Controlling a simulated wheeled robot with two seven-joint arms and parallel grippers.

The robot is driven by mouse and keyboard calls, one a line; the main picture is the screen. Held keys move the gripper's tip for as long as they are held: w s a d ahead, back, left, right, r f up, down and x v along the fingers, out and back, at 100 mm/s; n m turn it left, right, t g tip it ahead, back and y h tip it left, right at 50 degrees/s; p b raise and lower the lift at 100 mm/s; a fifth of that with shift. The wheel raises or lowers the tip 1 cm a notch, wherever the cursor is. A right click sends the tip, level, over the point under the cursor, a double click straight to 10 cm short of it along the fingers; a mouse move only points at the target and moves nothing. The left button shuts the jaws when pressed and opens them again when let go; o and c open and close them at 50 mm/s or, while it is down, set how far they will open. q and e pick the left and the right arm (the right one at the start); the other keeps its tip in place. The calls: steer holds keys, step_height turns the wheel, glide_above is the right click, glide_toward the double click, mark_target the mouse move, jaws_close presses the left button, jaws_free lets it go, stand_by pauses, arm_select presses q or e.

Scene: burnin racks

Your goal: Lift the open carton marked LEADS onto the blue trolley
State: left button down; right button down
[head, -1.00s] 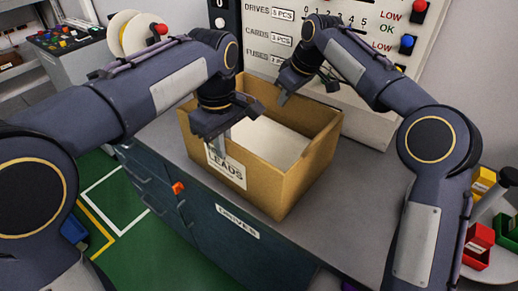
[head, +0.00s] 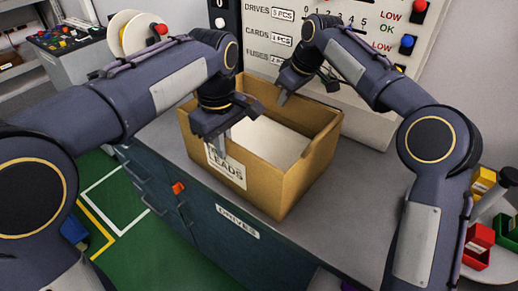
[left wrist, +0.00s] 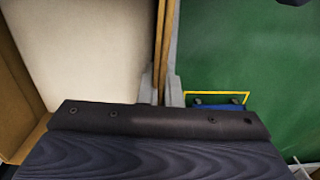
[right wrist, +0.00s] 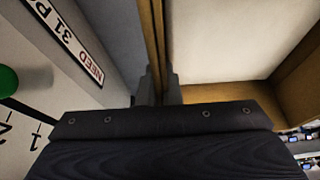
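The open tan carton marked LEADS (head: 282,187) stands on the grey top of a blue drawer cabinet, with a pale flat surface inside. My left gripper (head: 227,143) is shut on its front-left wall, by the label. In the left wrist view the fingers (left wrist: 161,90) sit on both sides of that wall. My right gripper (head: 283,97) is at the far wall. In the right wrist view its fingers (right wrist: 159,90) close on both sides of that wall. A blue object (head: 73,230) on the floor at left, partly hidden by my arm, may be the trolley.
A white panel (head: 350,90) with knobs and lamps stands close behind the carton. Red, yellow and green bins (head: 478,240) are at the right. Green floor (head: 125,240) with white and yellow outlines lies left of the cabinet (head: 205,210). A spool (head: 130,32) is at back left.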

arm_select(q)
steer(key=shift+r, duration=0.2)
arm_select(e)
steer(key=shift+w+r, duration=0.1)
steer(key=shift+r, duration=0.1)
